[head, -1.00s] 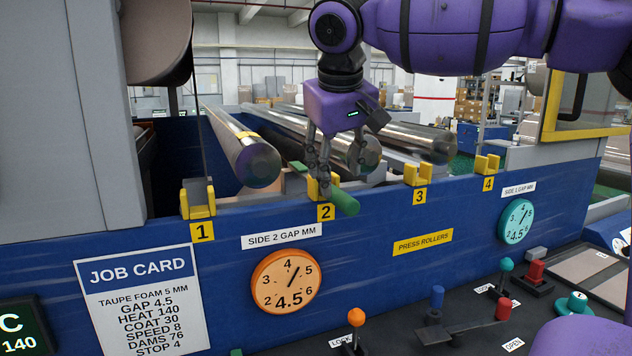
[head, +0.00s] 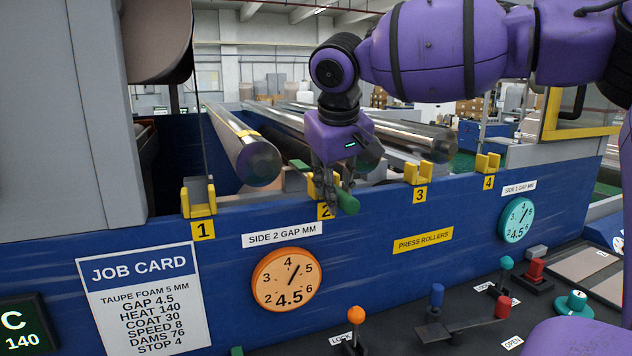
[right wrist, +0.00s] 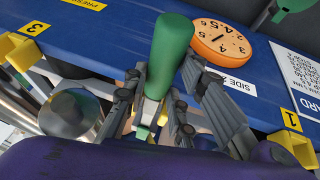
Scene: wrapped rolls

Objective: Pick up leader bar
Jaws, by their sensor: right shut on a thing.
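The leader bar (head: 349,204) shows as a green rounded end sticking out toward me over yellow cradle 2 (head: 313,184). My right gripper (head: 337,198) reaches down from above and is shut on it, just behind the green end. In the right wrist view the green end (right wrist: 172,45) narrows to a paler shaft between the two grey fingers (right wrist: 163,82). The far part of the bar is mostly hidden behind the gripper; a short green piece shows behind it in the head view. I cannot tell whether the bar still touches the cradle. My left gripper is not in view.
Shiny rollers (head: 243,148) lie behind the blue front panel (head: 370,275). Yellow cradles 1 (head: 199,203), 3 (head: 418,175) and 4 (head: 487,164) look empty. Below are an orange dial (head: 287,280) and a console with levers (head: 436,300).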

